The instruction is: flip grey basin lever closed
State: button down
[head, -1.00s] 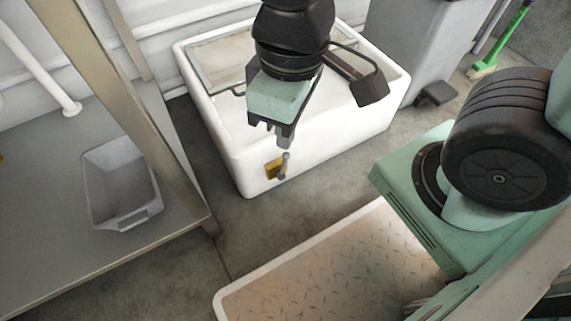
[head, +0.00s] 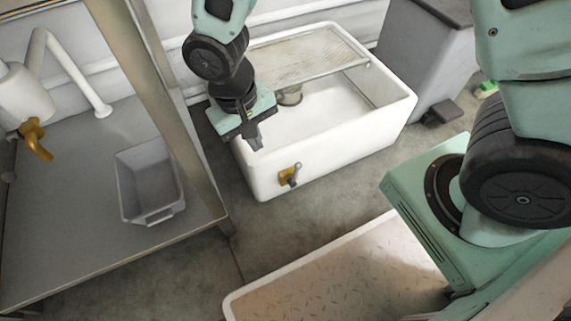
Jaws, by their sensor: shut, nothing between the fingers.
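The white basin (head: 340,162) stands on the floor against the wall, with a wire grid over its far part. On its front face is a yellow fitting (head: 285,177) with a small grey lever (head: 295,173), which points upward and tilts slightly right. My gripper (head: 256,146) is shut and empty. In the picture it lies over the basin's front left rim, up and left of the lever, with a gap between them. I cannot tell its exact height or depth.
A metal shelf (head: 70,215) with a grey tub (head: 150,183) and a post stands at left. A white container with a brass tap (head: 36,139) is at far left. A grey bin (head: 425,55) stands behind right. A rimmed floor plate (head: 345,275) lies in front.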

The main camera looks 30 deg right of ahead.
jog(key=w+d+f+m+h+p, duration=0.1)
jog(key=w+f+m+p, duration=0.1)
jog(key=f, duration=0.7)
jog(key=shift+w+m+h+p, duration=0.4)
jog(key=shift+w+m, duration=0.1)
jog(key=shift+w, duration=0.1)
jog(key=shift+d, duration=0.1)
jog(key=b, duration=0.6)
send_near(295, 175)
jog(key=a+f, duration=0.3)
jog(key=f, duration=0.2)
jog(key=shift+d+f+b, duration=0.25)
jog(key=shift+d+b, duration=0.35)
jog(key=shift+d, duration=0.4)
jog(key=shift+d+f+b, duration=0.25)
jog(key=shift+d+b, duration=0.3)
jog(key=shift+d, duration=0.4)
